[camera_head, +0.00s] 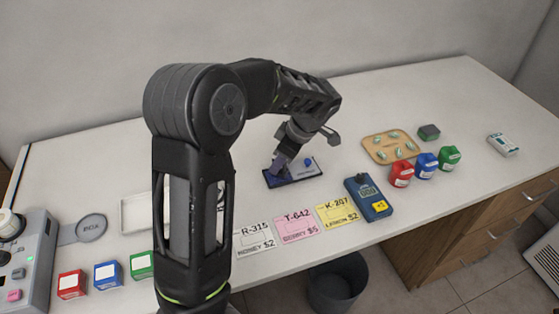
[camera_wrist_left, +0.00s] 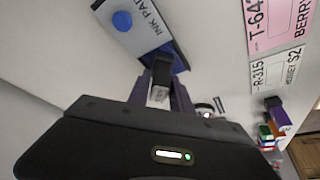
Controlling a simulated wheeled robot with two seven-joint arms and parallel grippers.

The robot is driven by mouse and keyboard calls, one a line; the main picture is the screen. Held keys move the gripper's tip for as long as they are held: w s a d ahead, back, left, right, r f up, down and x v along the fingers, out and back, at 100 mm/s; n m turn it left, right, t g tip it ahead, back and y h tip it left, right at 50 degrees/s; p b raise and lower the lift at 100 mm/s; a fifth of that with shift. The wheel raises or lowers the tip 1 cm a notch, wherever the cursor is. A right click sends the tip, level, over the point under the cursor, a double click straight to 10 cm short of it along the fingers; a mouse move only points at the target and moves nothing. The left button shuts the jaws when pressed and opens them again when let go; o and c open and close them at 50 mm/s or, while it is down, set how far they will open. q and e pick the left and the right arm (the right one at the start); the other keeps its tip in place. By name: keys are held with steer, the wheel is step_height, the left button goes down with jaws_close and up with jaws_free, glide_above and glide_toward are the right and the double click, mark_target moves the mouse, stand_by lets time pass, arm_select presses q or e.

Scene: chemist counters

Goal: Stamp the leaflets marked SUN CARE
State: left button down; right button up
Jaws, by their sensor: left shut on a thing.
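My left gripper (camera_head: 281,163) is low over the ink pad (camera_head: 308,170), at its left end. It is shut on a small dark thing that looks like a stamp, mostly hidden by the fingers; in the left wrist view a dark and pale part of this stamp (camera_wrist_left: 160,80) shows between the fingers, over or on the pad's blue area. I cannot tell if it touches. The ink pad (camera_wrist_left: 140,28) has a blue knob and the words INK PAD. No leaflet marked SUN CARE can be made out; my left arm hides part of the counter. My right gripper is out of view.
Price cards for honey (camera_head: 254,239), berry (camera_head: 295,227) and lemon (camera_head: 337,213) lie along the front edge, beside a blue handheld device (camera_head: 368,197). A tan blister tray (camera_head: 378,143) and coloured bottles (camera_head: 426,165) stand to the right. A white tray (camera_head: 135,213) is partly behind my arm.

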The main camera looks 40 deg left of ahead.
arm_select(q)
steer(key=shift+r+p, duration=1.75)
steer(key=shift+r, duration=1.75)
steer(key=shift+a+f, duration=0.1)
